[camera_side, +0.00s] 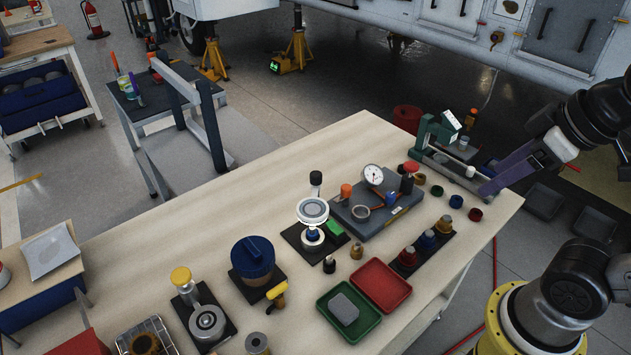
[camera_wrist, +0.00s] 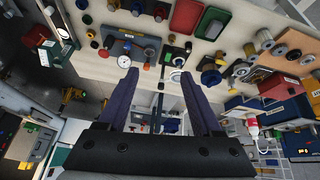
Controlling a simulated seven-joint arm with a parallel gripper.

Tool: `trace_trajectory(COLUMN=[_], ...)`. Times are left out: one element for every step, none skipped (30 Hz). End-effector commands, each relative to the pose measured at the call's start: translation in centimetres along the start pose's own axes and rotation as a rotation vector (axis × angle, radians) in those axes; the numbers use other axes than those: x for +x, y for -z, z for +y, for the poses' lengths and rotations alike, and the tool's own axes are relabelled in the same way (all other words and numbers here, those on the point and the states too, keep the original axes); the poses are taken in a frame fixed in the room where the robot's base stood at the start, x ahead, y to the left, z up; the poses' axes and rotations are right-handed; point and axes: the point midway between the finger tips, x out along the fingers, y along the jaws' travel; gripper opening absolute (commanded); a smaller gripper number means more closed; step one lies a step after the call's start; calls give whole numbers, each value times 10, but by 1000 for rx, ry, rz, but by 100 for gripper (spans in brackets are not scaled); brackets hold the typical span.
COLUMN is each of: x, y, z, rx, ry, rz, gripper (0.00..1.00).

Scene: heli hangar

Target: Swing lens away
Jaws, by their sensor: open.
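The lens (camera_side: 313,210) is a round disc with a white rim, held level on a small stand with a black base (camera_side: 296,237) near the middle of the bench. A small black-topped post (camera_side: 316,180) stands just behind it. In the wrist view a white-rimmed round thing (camera_wrist: 177,76), likely the lens, shows beside the right fingertip and is partly hidden by it. My gripper (camera_wrist: 159,72) has two purple fingers spread apart with nothing between them. In the side view a purple finger (camera_side: 511,169) shows at the bench's right end, well away from the lens.
A grey plate with a dial gauge (camera_side: 372,176) lies right of the lens. A green fixture (camera_side: 437,132) is near my gripper. Red (camera_side: 381,285) and green (camera_side: 348,313) trays and a blue-lidded pot (camera_side: 253,258) lie nearer the front. The bench's back left is clear.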

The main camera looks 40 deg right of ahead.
Motion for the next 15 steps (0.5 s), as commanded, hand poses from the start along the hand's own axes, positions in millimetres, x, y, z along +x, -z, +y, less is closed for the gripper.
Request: trace_trajectory(x=[-9, -13, -19, -22, -26, -29, -31, -32, -33, -33, -32, -30, -28, -25, -20], y=[14, 22, 34, 44, 53, 67, 77, 88, 102, 113, 124, 139, 150, 162, 176], z=[2, 3, 4, 5, 6, 8, 8, 9, 10, 11, 12, 13, 13, 14, 14], rx=[-35, -59, -90, -115, -138, -170, -193, -216, -246, -268, -290, -320, -342, -362, -390], ry=[-1, -1, 1, 2, 4, 7, 10, 13, 18, 22, 26, 32, 37, 42, 50], rz=[7, 5, 1, -2, -7, -16, -23, -30, -43, -51, -61, -74, -85, -95, -110], gripper=[67, 67, 67, 67, 67, 67, 67, 67, 67, 67, 67, 67, 67, 67, 67])
